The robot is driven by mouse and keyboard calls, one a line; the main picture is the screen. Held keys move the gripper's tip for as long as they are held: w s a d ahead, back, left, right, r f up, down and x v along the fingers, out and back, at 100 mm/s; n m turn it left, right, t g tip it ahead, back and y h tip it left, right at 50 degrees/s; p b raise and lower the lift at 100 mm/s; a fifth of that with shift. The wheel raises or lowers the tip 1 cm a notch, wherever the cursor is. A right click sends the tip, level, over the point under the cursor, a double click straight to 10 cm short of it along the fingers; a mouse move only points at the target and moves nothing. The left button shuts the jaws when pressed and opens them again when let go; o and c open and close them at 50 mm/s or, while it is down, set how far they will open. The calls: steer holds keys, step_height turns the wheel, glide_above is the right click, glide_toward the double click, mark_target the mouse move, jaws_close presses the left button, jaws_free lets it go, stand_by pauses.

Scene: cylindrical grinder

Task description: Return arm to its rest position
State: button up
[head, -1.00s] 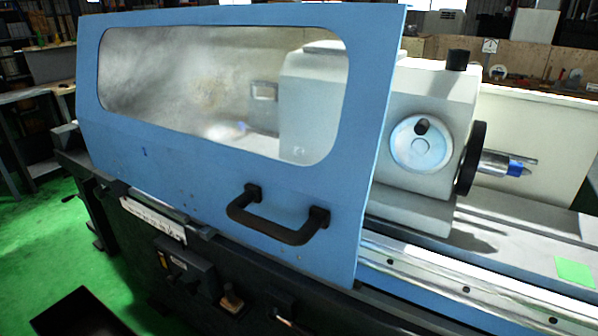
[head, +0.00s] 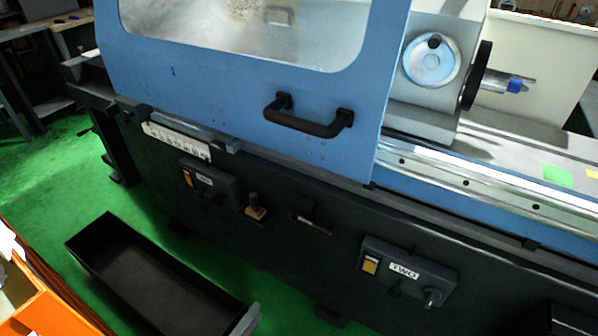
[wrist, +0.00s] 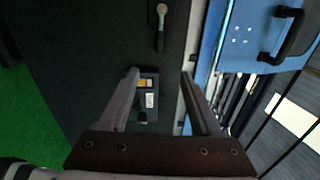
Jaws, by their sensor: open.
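My gripper (wrist: 160,76) shows in the wrist view with its two fingers spread apart and nothing between them. Its fingers point toward the dark front of the grinder (wrist: 80,60). A control box (wrist: 147,95) with a yellow button and a white label lies beyond the left finger, partly covered by it. The gap between the fingertips and the box cannot be judged. In the head view I cannot make out my gripper.
The blue sliding door (head: 240,80) with its black handle (head: 308,118) covers the grinder's left part. The box marked TWO (head: 408,272) sticks out below. A black open bin (head: 150,280) stands on the green floor. An orange container (head: 45,300) is at lower left.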

steer(key=w+d+r+m+g+p, duration=0.1)
steer(key=w+d+r+m+g, duration=0.1)
steer(key=d+r+m+g, duration=0.45)
steer(key=w+d+r+m+g+p, duration=0.1)
steer(key=d+r+m+g, duration=0.15)
steer(key=r+m, duration=0.75)
steer(key=w+d+r+m+g+p, duration=0.2)
steer(key=d+r+m+g, duration=0.2)
steer(key=r+m+g, duration=0.35)
steer(key=s+d+r+m+t+y+p, duration=0.1)
steer(key=s+d+r+m+t+y, duration=0.1)
steer(key=r+m, duration=0.5)
steer(key=s+d+r+m+t+y+p, duration=0.1)
steer(key=s+d+r+m+t+y, duration=0.1)
steer(key=s+d+r+m+y, duration=0.2)
steer(key=s+d+r+m+t+y+p, duration=0.1)
steer(key=d+r+m, duration=0.5)
steer(key=r+m, duration=0.6)
steer(key=shift+s+t+y+p, duration=0.3)
steer(key=shift+s+t+y, duration=0.45)
steer(key=shift+s+y, duration=0.25)
steer(key=shift+a, duration=0.2)
